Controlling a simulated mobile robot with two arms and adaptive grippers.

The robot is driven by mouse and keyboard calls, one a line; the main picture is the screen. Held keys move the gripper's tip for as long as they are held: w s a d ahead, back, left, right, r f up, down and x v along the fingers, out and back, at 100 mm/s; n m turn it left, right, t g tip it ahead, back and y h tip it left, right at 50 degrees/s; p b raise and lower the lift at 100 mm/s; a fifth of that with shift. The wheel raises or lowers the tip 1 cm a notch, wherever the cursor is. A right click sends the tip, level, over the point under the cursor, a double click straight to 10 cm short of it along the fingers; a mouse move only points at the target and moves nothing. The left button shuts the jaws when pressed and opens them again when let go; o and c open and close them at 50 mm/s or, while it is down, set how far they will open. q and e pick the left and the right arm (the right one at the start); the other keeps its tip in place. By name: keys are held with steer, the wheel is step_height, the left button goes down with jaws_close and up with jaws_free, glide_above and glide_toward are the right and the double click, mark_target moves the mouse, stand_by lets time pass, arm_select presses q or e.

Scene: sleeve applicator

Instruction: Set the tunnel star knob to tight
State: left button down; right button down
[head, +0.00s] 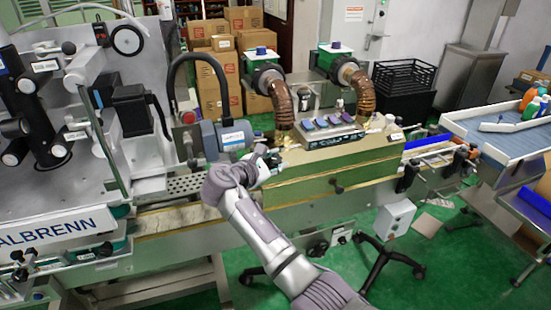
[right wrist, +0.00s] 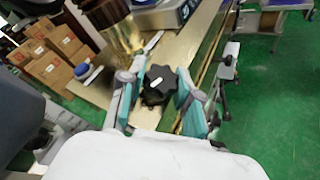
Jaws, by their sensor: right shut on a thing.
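The star knob (right wrist: 158,84) is black and lobed, with a small white mark on top. In the right wrist view it sits between the two teal-padded fingers of my right gripper (right wrist: 160,98), which is shut on it. In the head view my right gripper (head: 262,166) is at the left end of the tunnel (head: 335,165), a long olive and brass housing, and it hides the knob there. The knob's pointer setting cannot be read. My left gripper is not in view.
A grey-blue motor (head: 228,138) stands just left of my right gripper. Two brown hoses (head: 283,105) rise from the tunnel top beside a control panel (head: 330,132). A conveyor with blue belt (head: 425,142) runs right. Cardboard boxes (head: 212,85) stand behind.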

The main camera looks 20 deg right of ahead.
steer(key=shift+m+g, duration=0.6)
steer(key=shift+m, duration=0.1)
steer(key=shift+g, duration=0.3)
steer(key=c, duration=0.8)
jaws_free()
